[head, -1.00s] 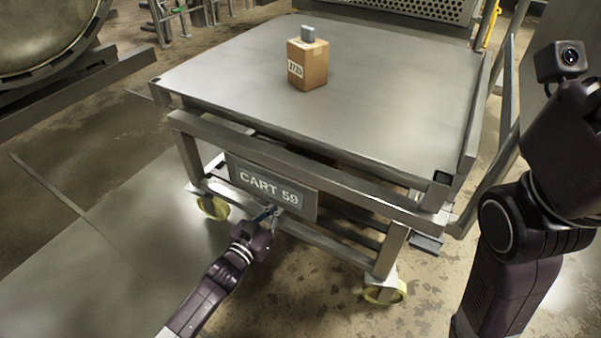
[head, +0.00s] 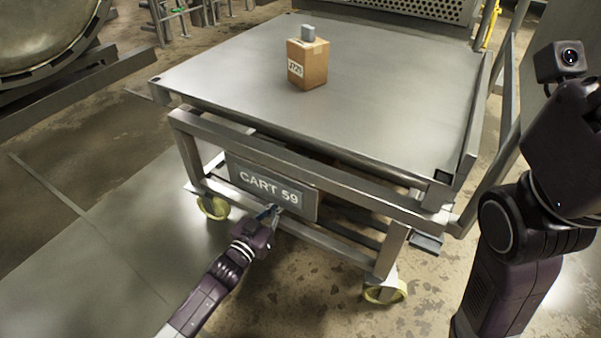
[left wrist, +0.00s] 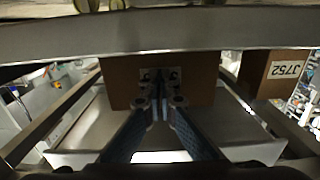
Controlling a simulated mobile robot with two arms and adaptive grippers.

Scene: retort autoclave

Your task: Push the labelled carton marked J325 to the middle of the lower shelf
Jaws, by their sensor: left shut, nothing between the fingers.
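In the head view my left gripper (head: 271,211) reaches in at the cart's front, beside the plate "CART 59" (head: 262,183). My right gripper is not in view.

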